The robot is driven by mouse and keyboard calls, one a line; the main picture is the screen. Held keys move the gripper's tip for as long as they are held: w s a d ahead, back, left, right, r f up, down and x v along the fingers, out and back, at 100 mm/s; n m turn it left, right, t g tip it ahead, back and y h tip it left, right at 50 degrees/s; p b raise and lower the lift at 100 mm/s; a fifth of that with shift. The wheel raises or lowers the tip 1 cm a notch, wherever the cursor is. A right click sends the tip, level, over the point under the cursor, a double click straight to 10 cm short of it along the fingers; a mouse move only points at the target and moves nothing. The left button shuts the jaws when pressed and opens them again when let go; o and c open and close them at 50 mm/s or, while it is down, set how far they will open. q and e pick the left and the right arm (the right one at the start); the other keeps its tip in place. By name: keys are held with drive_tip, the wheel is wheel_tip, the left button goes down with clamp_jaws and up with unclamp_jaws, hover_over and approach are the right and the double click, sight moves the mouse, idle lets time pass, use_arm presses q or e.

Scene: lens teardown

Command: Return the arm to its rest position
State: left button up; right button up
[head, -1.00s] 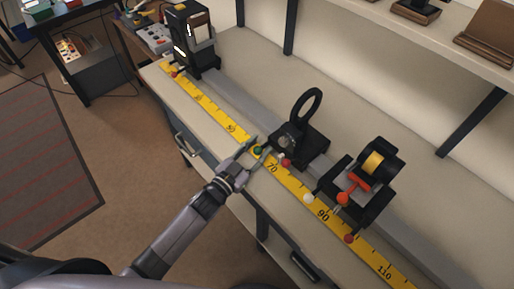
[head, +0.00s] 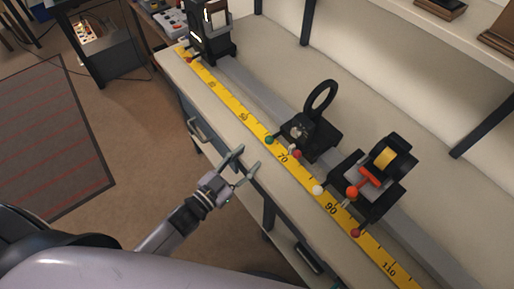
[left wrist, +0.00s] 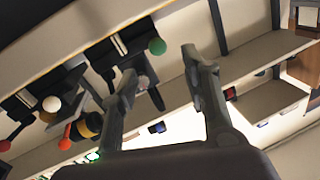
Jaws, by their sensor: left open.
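My left gripper (head: 245,165) is open and empty in the head view. It hangs off the front edge of the bench, apart from the yellow ruler (head: 225,98) and the parts on it. In the left wrist view its two fingers (left wrist: 165,90) stand wide apart with nothing between them. A black ring-shaped lens holder (head: 320,97) stands on the rail, with a green ball (head: 270,140) at its front side. The green ball also shows in the left wrist view (left wrist: 157,47). My right gripper is not in view.
A black carriage with a yellow roll (head: 386,158) and an orange-red knob stands to the right on the rail. A black lamp-like unit (head: 212,35) stands at the far left end. A drawer handle (head: 198,131) sticks out of the bench front. Open floor (head: 130,150) lies to the left.

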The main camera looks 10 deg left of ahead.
use_arm(q)
drive_tip(key=shift+v, duration=0.9)
drive_tip(key=shift+w, duration=0.1)
